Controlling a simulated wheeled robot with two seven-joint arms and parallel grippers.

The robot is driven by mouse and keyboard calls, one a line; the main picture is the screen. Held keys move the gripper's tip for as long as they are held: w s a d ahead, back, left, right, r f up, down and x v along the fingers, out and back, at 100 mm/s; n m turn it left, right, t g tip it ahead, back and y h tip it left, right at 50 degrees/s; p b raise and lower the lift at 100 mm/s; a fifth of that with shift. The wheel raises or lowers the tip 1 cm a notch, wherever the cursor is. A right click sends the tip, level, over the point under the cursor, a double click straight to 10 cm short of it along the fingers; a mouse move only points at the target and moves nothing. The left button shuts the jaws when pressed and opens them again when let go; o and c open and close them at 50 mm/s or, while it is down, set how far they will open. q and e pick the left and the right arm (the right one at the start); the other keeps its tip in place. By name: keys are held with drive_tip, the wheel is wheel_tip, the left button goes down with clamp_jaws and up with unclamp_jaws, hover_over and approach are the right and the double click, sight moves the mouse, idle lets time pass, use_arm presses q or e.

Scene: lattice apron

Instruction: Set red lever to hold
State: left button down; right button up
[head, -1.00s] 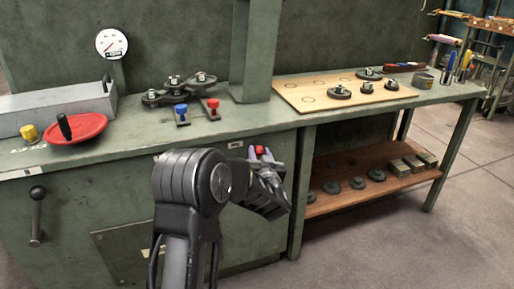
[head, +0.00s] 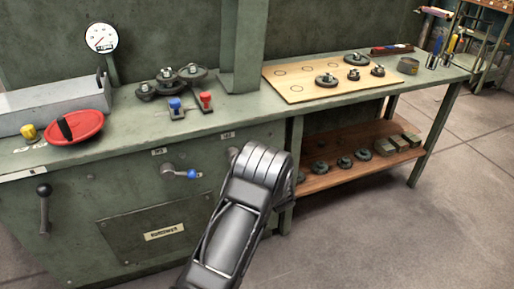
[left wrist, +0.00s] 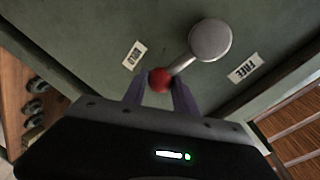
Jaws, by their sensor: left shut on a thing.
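In the left wrist view the red lever has a red ball knob (left wrist: 160,80) on a short grey arm from a round grey hub (left wrist: 210,40). My left gripper (left wrist: 160,92) is shut on the red knob, one finger on each side. The lever points down-left from its hub, nearer the HOLD label (left wrist: 133,54) than the FREE label (left wrist: 245,68). In the head view my left arm hides the red lever and the gripper. My right gripper is in neither view.
A lever with a blue knob (head: 192,174) sits on the green cabinet front, left of my arm. A black-knobbed lever (head: 44,190) is at far left. A shelf (head: 330,178) is at right.

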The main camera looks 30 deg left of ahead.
use_arm(q)
drive_tip(key=shift+s+f+m+p, duration=0.15)
drive_tip(key=shift+f+m+p, duration=0.2)
drive_tip(key=shift+f+m, duration=0.6)
drive_tip(key=c, duration=1)
unclamp_jaws()
drive_tip(key=shift+r, duration=0.1)
drive_tip(key=v, duration=0.7)
drive_tip(key=shift+d+p, duration=0.35)
drive_tip(key=shift+p, duration=0.1)
drive_tip(key=shift+s, duration=0.15)
